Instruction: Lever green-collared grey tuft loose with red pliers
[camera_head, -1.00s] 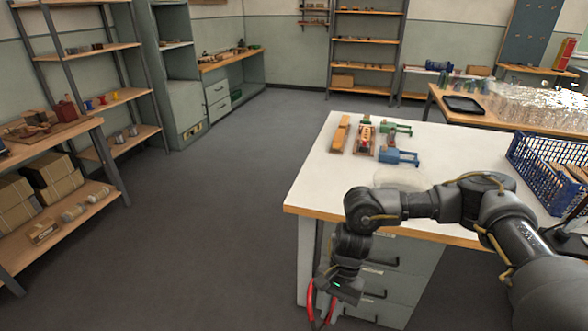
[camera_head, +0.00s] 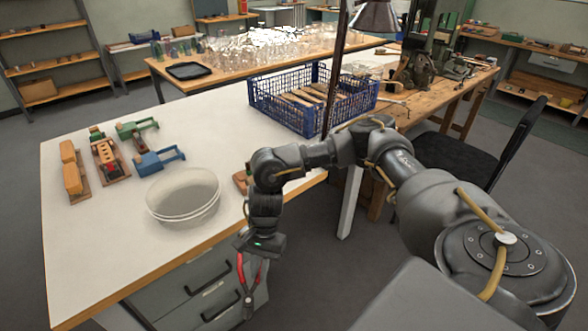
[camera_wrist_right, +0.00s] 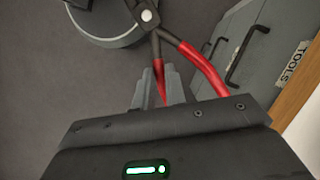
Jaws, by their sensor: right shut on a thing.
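My right gripper (camera_head: 256,256) hangs in front of the table's near edge, below the top. It is shut on the red pliers (camera_head: 248,290), which point down toward the floor. In the right wrist view, the gripper's fingers (camera_wrist_right: 160,90) hold one red handle (camera_wrist_right: 160,78), and the other handle (camera_wrist_right: 203,68) spreads to the right. A holed wooden block (camera_head: 108,158) lies at the table's left with something red and dark on it. Another small wooden block (camera_head: 239,182) is partly hidden behind my right arm. No green-collared grey tuft can be made out. My left gripper is out of view.
The white table (camera_head: 100,255) has grey drawers (camera_head: 205,290) under it. On it are an orange-brown block (camera_head: 72,172), a green clamp (camera_head: 135,128), a blue clamp (camera_head: 158,160), a white bowl (camera_head: 184,197) and a blue crate (camera_head: 285,117). The table's front left is clear.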

